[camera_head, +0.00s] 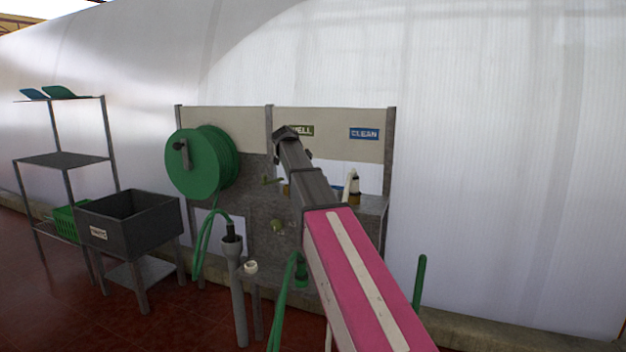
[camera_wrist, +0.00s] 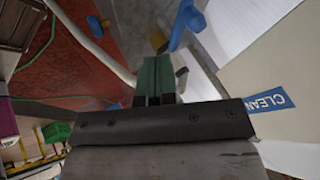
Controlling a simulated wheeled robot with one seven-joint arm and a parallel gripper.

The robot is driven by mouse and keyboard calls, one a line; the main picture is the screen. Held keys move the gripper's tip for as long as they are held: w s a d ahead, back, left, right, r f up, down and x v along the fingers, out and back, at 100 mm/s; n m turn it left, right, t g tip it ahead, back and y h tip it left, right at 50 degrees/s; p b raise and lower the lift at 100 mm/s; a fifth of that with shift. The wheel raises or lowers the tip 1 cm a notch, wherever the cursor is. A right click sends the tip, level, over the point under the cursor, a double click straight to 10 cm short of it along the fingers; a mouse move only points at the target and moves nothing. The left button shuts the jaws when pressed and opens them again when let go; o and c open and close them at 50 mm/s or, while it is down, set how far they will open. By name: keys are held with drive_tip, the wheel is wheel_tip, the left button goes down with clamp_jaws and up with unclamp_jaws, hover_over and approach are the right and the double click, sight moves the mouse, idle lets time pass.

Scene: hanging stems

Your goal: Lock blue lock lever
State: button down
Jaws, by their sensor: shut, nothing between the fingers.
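A blue lever (camera_wrist: 186,20) shows at the top of the wrist view, just beyond my fingertips and a little to their right. It sits beside a dull brass-coloured fitting (camera_wrist: 158,41). My gripper (camera_wrist: 154,64) has its two green fingers together with nothing between them. The fingertips appear apart from the lever, though the depth of the gap is hard to judge. In the head view my gripper (camera_head: 286,133) reaches up in front of the grey panel, and I cannot make out the blue lever there.
A dark bin (camera_head: 133,218) and shelves (camera_head: 65,160) are further left.

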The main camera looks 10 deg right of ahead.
drive_tip(key=shift+v, duration=2)
drive_tip(key=shift+w, duration=0.1)
drive_tip(key=s+f+n+y, duration=0.1)
drive_tip(key=s+f+n, duration=0.3)
drive_tip(key=f, duration=0.5)
drive_tip(key=s+f+n+g+y, duration=0.1)
drive_tip(key=s+f+n, duration=0.25)
drive_tip(key=f, duration=0.55)
drive_tip(key=s+f+n+y, duration=0.1)
drive_tip(key=s+f+n, duration=0.35)
drive_tip(key=f, duration=0.45)
drive_tip(key=s+a+f+n+g+y, duration=0.1)
drive_tip(key=s+f+n+y, duration=0.2)
drive_tip(key=s+f+n, duration=0.7)
drive_tip(key=s+f, duration=0.9)
drive_tip(key=s, duration=0.3)
drive_tip(key=shift+f+n+g+y, duration=0.3)
drive_tip(key=shift+f+g+y, duration=0.1)
drive_tip(key=shift+s, duration=0.1)
